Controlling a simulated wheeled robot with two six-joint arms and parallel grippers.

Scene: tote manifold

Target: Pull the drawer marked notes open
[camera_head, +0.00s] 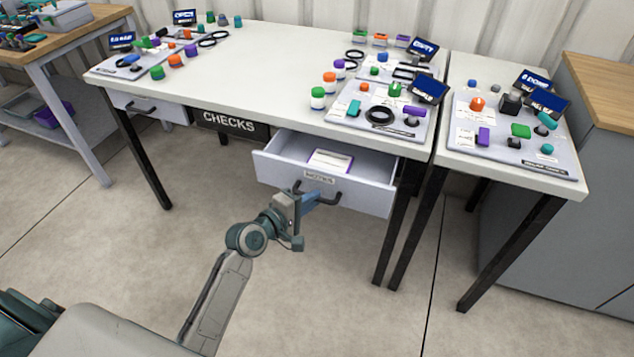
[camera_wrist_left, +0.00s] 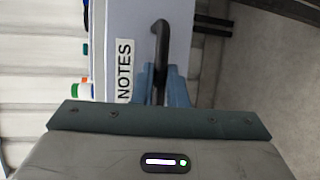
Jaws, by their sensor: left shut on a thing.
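The notes drawer (camera_head: 375,196) is under the right part of the long white table and stands partly open, with a white and purple item (camera_head: 330,161) inside. Its label reads NOTES in the left wrist view (camera_wrist_left: 124,70). Its dark bar handle (camera_head: 328,197) is on the front. My left gripper (camera_head: 309,200) is at the handle, and in the left wrist view its blue fingers (camera_wrist_left: 163,88) are shut on the handle (camera_wrist_left: 161,45). My right gripper is not in view.
A second drawer (camera_head: 150,108) is closed at the table's left, beside a dark CHECKS panel (camera_head: 232,124). The long table (camera_head: 265,65) carries panels and colored jars. A smaller white table (camera_head: 480,85) stands at right. The floor in front is clear.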

